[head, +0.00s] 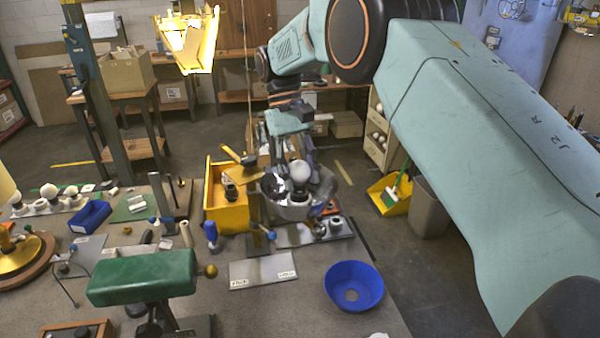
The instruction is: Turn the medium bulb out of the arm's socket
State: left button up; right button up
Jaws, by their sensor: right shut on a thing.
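My left gripper is not in view.
A yellow bin (228,215) stands left of the bowl, and a blue bowl (354,287) lies front right. A green padded block (142,277) stands front left. More white bulbs (49,191) stand in a rack at far left. A pale plate (262,271) lies on the bench.

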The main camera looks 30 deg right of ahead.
jog(key=n+h, duration=0.1)
jog(key=n, duration=0.2)
jog(key=n+t+h, duration=0.1)
jog(key=n, duration=0.2)
jog(key=shift+d+n, duration=0.15)
jog(key=shift+n, duration=0.25)
jog(key=shift+n+h, duration=0.3)
jog(key=n+t+h, duration=0.1)
jog(key=n, duration=0.3)
jog(key=shift+r, duration=0.1)
jog(key=shift+w+d+n+t, duration=0.1)
jog(key=shift+n+t, duration=0.5)
jog(key=shift+n, duration=0.5)
jog(key=shift+n+t+h, duration=0.3)
jog(key=shift+n+t, duration=0.2)
jog(key=shift+n, duration=0.7)
jog(key=n+t, duration=0.1)
jog(key=n, duration=0.3)
jog(key=shift+w+n+t, duration=0.1)
jog(key=shift+n+t, duration=0.2)
jog(key=shift+t, duration=0.1)
